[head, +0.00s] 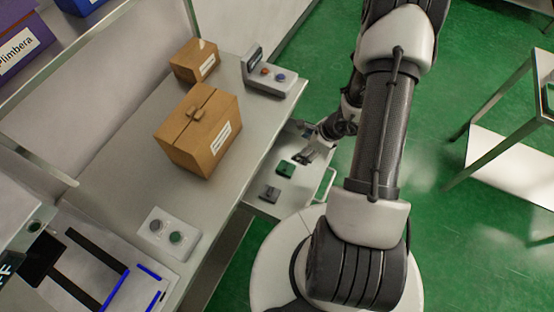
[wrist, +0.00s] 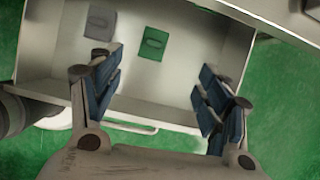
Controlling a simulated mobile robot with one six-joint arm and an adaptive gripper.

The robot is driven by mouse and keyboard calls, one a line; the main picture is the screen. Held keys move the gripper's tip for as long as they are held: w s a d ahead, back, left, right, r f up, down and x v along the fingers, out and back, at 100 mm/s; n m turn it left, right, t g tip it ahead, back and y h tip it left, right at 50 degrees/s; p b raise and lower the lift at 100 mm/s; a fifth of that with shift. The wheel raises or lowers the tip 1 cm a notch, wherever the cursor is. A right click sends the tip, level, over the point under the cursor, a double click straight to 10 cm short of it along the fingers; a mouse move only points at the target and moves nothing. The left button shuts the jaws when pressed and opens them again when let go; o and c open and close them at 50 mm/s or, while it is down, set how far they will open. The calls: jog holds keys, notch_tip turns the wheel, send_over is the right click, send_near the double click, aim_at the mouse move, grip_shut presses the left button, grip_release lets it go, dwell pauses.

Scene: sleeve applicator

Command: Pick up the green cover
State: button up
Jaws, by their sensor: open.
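The green cover (head: 285,169) lies flat in an open drawer (head: 264,206) below the worktop. It also shows in the wrist view (wrist: 153,43), a small green square with an oval mark, ahead of the gap between my fingers. A grey cover (head: 269,193) lies beside it in the drawer, and it also shows in the wrist view (wrist: 100,24). My gripper (head: 305,156) is open and empty, just to the right of the green cover in the head view. In the wrist view my gripper (wrist: 156,92) has its blue-padded fingers wide apart, not touching the cover.
The worktop (head: 222,192) overhangs beside the drawer and carries a large carton (head: 183,146), a small carton (head: 184,68) and button boxes (head: 268,92) (head: 165,240). The drawer's handle (wrist: 133,128) and front wall lie near my fingers. Another table (head: 500,170) stands at right.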

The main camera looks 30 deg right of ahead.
notch_tip(320, 180, down, 3)
jog(key=m, duration=0.1)
jog(key=b, duration=0.3)
send_near(286, 165)
jog(key=x, duration=0.4)
jog(key=shift+s+d+f, duration=0.1)
jog(key=shift+d+f, duration=0.1)
jog(key=shift+f, duration=0.15)
jog(key=shift+b+x, duration=1)
jog(key=shift+x, duration=1.9)
jog(key=shift+a+r, duration=0.1)
jog(key=shift+a, duration=0.05)
jog(key=c, duration=1.1)
